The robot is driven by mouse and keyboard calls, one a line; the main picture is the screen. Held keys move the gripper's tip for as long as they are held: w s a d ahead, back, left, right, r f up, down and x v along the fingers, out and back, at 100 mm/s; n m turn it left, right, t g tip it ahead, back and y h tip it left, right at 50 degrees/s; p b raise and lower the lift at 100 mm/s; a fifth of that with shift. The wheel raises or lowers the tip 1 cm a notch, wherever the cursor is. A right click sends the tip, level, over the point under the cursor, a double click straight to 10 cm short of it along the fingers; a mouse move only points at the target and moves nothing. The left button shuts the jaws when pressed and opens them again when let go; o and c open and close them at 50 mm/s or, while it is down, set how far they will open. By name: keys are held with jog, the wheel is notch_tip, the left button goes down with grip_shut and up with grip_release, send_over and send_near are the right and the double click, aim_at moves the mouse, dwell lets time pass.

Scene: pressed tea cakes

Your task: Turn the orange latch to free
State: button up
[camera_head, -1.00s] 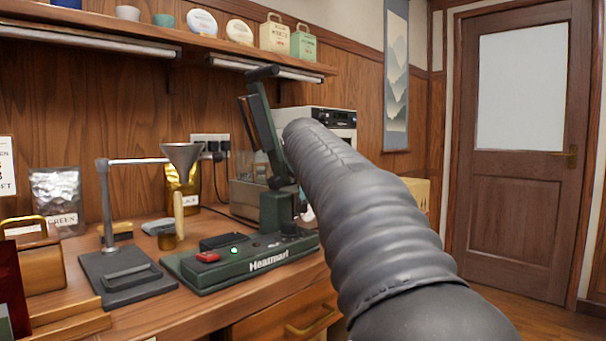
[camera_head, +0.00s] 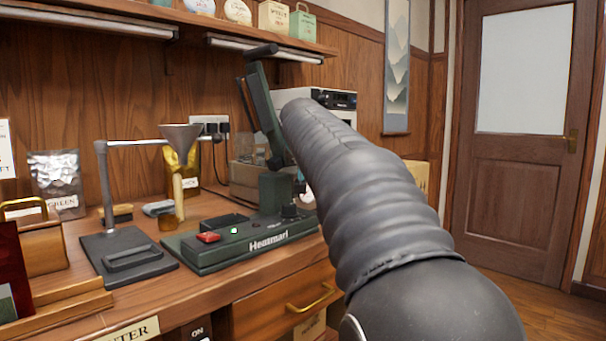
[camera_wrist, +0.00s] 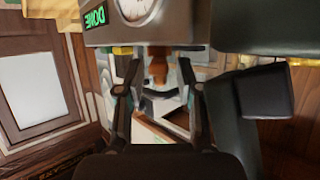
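My gripper (camera_wrist: 159,80) shows in the wrist view with its two fingers apart. A small orange-brown piece (camera_wrist: 159,66), which may be the orange latch, stands between the fingertips; gaps show on both sides of it. A grey box with a round dial (camera_wrist: 170,32) and a green "DONE" display (camera_wrist: 95,18) fills the top of that view. In the head view my dark ribbed arm hides my gripper, and I cannot make out the latch.
A stand with a funnel (camera_head: 181,140) and a dark base (camera_head: 130,257) is left of the press. A pale machine (camera_head: 335,100) is partly hidden behind my arm. A shelf (camera_head: 200,25) hangs above. Floor shows near the door (camera_head: 515,170) at right.

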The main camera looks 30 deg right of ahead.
jog(key=shift+d+n+t+y+b, duration=0.1)
jog(key=shift+n+t+y+b, duration=0.25)
jog(key=shift+n+y, duration=0.25)
